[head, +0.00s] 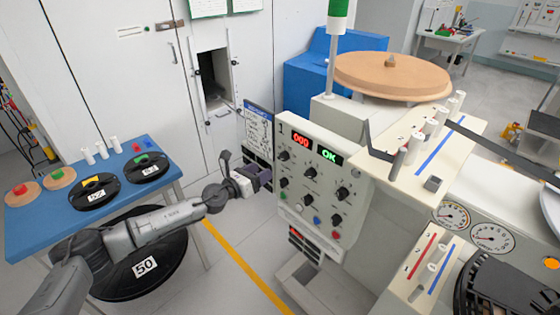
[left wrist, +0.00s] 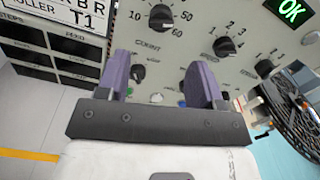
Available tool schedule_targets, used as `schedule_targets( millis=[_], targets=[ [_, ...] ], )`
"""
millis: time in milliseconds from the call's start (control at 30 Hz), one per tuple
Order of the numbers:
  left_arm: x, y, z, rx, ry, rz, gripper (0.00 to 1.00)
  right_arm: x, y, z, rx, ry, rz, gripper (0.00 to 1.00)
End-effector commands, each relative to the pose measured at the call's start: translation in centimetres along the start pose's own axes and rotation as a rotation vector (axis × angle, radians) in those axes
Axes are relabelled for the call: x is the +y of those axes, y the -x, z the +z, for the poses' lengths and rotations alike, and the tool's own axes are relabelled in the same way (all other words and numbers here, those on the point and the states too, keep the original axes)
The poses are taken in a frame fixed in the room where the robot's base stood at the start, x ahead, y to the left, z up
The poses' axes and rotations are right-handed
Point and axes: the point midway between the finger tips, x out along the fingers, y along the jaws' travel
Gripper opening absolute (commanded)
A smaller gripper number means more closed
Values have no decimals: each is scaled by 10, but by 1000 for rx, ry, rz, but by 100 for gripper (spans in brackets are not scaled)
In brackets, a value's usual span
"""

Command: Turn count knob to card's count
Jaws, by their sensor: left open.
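The machine's control panel (head: 312,185) carries several black knobs. In the left wrist view, a black knob (left wrist: 161,17) has 10, 50 and 60 around it and the word COUNT just below; it seems to be the panel's upper-left knob (head: 284,156). A white card or sign (head: 258,130) with small print hangs left of the panel; it shows partly in the left wrist view (left wrist: 62,14), with T1 readable but no count legible. My left gripper (head: 265,177) is open, its purple fingers (left wrist: 162,82) empty and pointing at the panel below the COUNT knob. My right gripper is out of view.
The panel displays a red 000 (head: 301,141) and a green OK (head: 329,155). A blue table (head: 62,215) with several reels stands at the left. A large black reel (head: 165,270) marked 50 stands below it. A wooden disc (head: 392,76) tops the machine.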

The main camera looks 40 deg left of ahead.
Motion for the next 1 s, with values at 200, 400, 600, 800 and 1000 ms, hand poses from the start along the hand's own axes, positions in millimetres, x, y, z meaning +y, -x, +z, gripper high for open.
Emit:
schedule_targets(
  millis=[200, 400, 600, 800, 1000],
  targets=[
    [-1, -39, 0, -4, 2, 0, 61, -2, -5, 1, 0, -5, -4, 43],
    [-1, -67, -1, -2, 3, 0, 61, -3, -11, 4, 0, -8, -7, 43],
    [0, -85, -1, -2, 2, 0, 61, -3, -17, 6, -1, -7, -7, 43],
    [-1, -91, 0, -1, 1, 0, 61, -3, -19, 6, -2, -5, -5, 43],
    [-1, -92, 0, -1, 2, 0, 61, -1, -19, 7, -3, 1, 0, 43]
  ],
)
